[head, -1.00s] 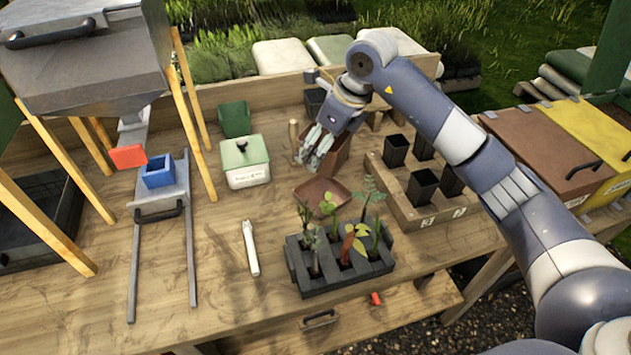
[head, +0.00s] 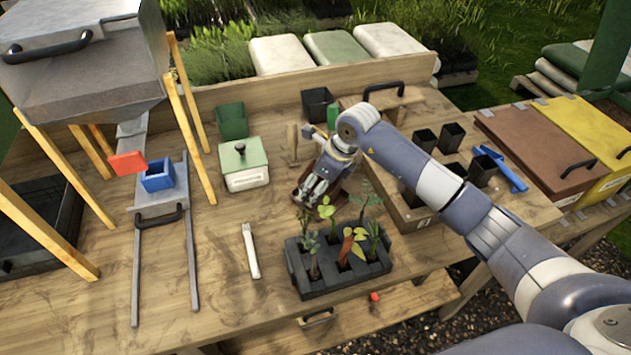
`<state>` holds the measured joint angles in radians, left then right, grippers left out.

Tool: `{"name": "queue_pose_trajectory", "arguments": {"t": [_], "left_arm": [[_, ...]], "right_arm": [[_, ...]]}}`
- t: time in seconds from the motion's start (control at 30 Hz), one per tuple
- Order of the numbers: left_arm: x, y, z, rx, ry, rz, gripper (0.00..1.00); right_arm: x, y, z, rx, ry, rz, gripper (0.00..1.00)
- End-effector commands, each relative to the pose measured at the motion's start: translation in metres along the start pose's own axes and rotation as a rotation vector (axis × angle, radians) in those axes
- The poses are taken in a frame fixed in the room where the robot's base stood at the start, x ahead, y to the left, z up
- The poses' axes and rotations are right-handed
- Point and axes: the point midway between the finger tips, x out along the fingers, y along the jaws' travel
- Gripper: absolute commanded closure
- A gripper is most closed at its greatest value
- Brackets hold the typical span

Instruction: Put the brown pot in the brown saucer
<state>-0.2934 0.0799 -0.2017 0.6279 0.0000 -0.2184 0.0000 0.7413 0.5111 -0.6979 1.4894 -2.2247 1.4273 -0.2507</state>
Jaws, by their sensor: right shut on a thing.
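The brown pot (head: 336,187) is mostly hidden by my right gripper, with only bits of brown showing around the fingers. My right gripper (head: 316,190) is shut on the pot, over the place of the brown saucer (head: 297,196). Only a little of the saucer's edge shows at the left. I cannot tell whether the pot touches the saucer or hangs just above it. My left gripper is not in view.
A black tray of seedlings (head: 340,275) stands close in front. A white box with a green lid (head: 244,164) and a wooden peg (head: 292,143) are at the left. A wooden crate with black pots (head: 410,210) is at the right. A white tool (head: 250,250) lies in front left.

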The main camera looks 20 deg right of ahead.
Motion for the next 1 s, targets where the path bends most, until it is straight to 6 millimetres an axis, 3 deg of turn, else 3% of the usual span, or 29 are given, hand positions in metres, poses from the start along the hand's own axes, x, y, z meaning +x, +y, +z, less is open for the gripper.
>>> {"name": "queue_pose_trajectory", "arguments": {"t": [0.23, 0.27, 0.33, 0.77, 0.87, 1.0], "left_arm": [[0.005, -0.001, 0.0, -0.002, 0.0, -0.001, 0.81], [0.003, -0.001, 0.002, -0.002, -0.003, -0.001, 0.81], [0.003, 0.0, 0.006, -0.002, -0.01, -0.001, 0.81], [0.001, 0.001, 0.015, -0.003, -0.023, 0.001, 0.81], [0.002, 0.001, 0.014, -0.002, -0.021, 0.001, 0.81], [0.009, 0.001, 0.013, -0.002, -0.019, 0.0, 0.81]], "right_arm": [[0.003, 0.0, -0.001, -0.001, -0.001, -0.001, 0.51], [0.001, 0.0, 0.0, -0.001, -0.001, -0.001, 0.23], [0.001, 0.0, 0.0, -0.001, -0.001, 0.0, 0.08], [-0.001, 0.0, 0.001, 0.0, -0.001, -0.001, 0.08], [-0.007, -0.001, 0.001, -0.001, -0.004, -0.003, 0.08], [-0.031, -0.002, 0.0, -0.003, -0.004, -0.005, 0.08]]}}
